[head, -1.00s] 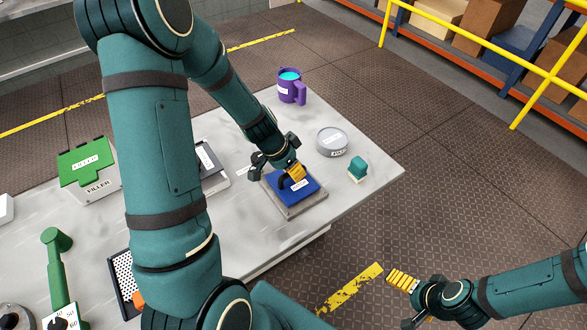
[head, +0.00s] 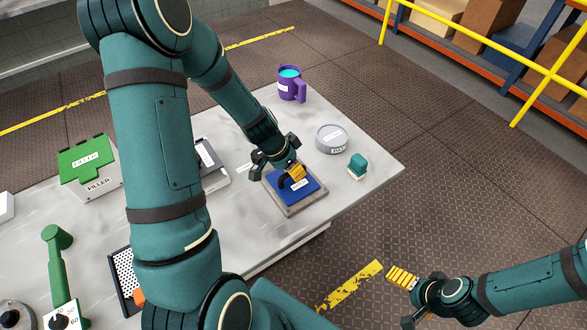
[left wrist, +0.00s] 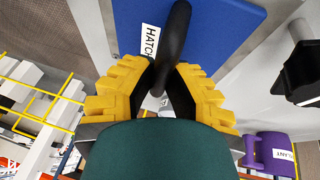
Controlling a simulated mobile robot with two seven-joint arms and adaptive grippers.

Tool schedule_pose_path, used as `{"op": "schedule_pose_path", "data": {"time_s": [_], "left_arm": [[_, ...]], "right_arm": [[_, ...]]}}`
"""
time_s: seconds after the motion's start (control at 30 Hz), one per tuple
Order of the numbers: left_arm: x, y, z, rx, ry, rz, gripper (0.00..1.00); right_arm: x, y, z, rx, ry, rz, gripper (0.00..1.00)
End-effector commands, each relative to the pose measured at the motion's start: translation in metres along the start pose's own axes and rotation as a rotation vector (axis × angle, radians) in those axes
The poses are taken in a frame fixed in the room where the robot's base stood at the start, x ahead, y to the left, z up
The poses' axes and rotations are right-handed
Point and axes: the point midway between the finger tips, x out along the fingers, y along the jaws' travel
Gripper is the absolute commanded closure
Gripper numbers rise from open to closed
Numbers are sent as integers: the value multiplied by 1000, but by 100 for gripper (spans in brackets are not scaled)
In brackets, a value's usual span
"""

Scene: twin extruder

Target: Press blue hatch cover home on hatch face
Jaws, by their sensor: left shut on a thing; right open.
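The blue hatch cover (head: 306,187) lies over the grey hatch face (head: 294,210) near the table's right end. The grey rim shows along its front and right sides. I cannot tell whether the cover is fully seated. My left gripper (head: 294,176) is shut on the cover's black handle, above the cover. In the left wrist view the yellow fingers (left wrist: 160,78) close on the black handle (left wrist: 176,40), beside the HATCH label on the blue cover (left wrist: 215,25). My right gripper (head: 392,278) is open and empty, off the table's front edge over the floor.
A grey round tin (head: 332,139), a teal-topped block (head: 357,166) and a purple mug (head: 291,86) stand near the hatch. A green-lidded filler box (head: 90,165), a green lever (head: 55,265) and a perforated tray (head: 122,280) are at left.

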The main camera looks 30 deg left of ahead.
Motion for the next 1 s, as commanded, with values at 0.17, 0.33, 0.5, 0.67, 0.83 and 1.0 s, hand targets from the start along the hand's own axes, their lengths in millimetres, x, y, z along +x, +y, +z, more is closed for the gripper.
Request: {"op": "schedule_pose_path", "data": {"time_s": [0.17,0.33,0.5,0.67,0.83,1.0], "left_arm": [[1,0,1,-2,-2,0,56],[0,0,1,-1,-2,0,54],[-1,0,1,-1,-1,0,54],[-14,0,0,2,1,-2,54],[-46,0,-1,2,4,-4,54],[-80,-1,0,1,3,-3,54]], "right_arm": [[0,0,0,0,0,0,0],[0,0,0,0,0,0,0],[0,0,0,0,0,0,0],[0,0,0,0,0,0,0],[0,0,0,0,0,0,0],[0,0,0,0,0,0,0]]}}
